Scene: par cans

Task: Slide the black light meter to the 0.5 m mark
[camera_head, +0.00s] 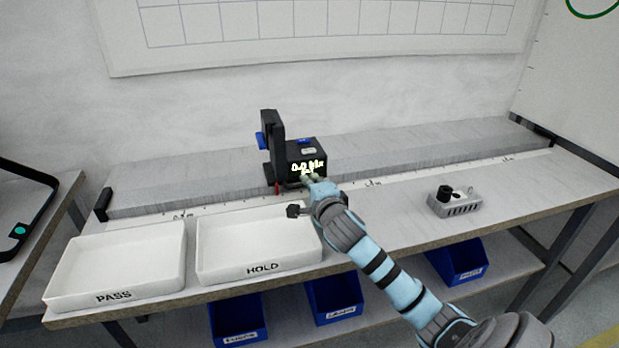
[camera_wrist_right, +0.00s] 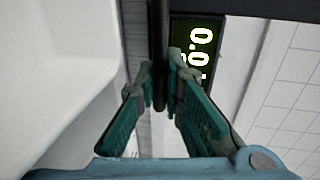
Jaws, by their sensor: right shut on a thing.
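The black light meter (camera_head: 307,155) stands on the long grey rail, between the 0.5 m mark (camera_head: 183,215) on its left and the 1 m mark (camera_head: 373,184) on its right. Its lit display reads 0.0 lx and also shows in the right wrist view (camera_wrist_right: 196,50). A tall black upright plate rises at its left side. My right gripper (camera_head: 309,181) is at the meter's front face. In the wrist view its green-padded fingers (camera_wrist_right: 158,88) are closed about a slim black bar (camera_wrist_right: 160,40) in front of the display. My left gripper is not in view.
White trays marked PASS (camera_head: 115,297) and HOLD (camera_head: 262,268) stand in front of the rail (camera_head: 190,185) at left. A grey device with a black knob (camera_head: 456,203) sits at right. Blue bins (camera_head: 238,318) are below the bench. The rail is clear either side of the meter.

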